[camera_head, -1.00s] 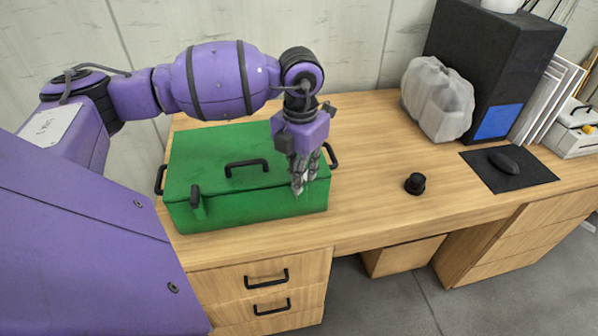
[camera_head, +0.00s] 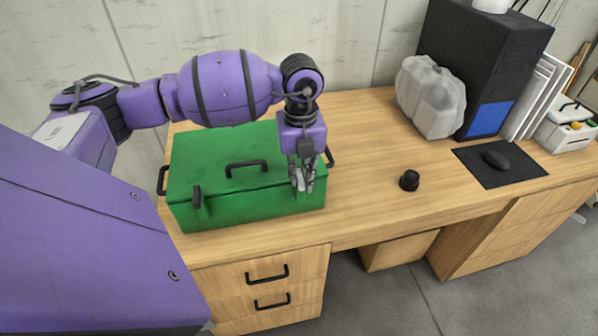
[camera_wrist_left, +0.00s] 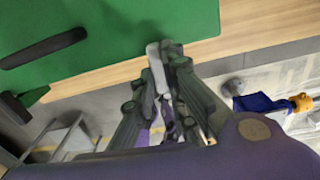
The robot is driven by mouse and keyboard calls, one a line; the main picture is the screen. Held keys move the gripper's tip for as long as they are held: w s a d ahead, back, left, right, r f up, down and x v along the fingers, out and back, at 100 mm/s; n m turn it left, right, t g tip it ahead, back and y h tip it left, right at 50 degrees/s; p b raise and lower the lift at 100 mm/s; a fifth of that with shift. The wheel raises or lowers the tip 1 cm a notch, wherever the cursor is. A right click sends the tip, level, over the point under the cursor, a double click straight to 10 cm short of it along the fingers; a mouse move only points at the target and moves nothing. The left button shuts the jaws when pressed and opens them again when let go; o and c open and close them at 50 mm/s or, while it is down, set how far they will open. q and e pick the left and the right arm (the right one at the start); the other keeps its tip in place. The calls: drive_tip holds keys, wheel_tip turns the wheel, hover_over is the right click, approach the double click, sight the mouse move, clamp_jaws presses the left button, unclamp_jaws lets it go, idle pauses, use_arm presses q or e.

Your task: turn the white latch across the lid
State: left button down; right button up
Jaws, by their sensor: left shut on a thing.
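A green box (camera_head: 240,205) with a flat green lid (camera_head: 215,155) and a black lid handle (camera_head: 246,169) stands on the wooden desk. A black latch (camera_head: 196,197) sits at its front left. My left gripper (camera_head: 302,186) points down at the right part of the box's front edge. In the left wrist view its fingers (camera_wrist_left: 166,62) are shut on the white latch (camera_wrist_left: 157,68), a narrow pale piece at the lid's edge. The fingers hide most of the latch in the head view. My right gripper is out of view.
A small black knob-like object (camera_head: 409,181) stands on the desk to the right of the box. Further right are a translucent bag (camera_head: 430,97), a black case (camera_head: 485,65) and a mouse (camera_head: 497,159) on a dark mat. The desk between box and mat is mostly clear.

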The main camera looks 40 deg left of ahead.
sight(300, 179)
use_arm(q)
drive_tip(key=shift+n, duration=0.4)
drive_tip(key=c, duration=1.8)
unclamp_jaws()
drive_tip(key=shift+o, duration=0.2)
wheel_tip(300, 179, up, 12)
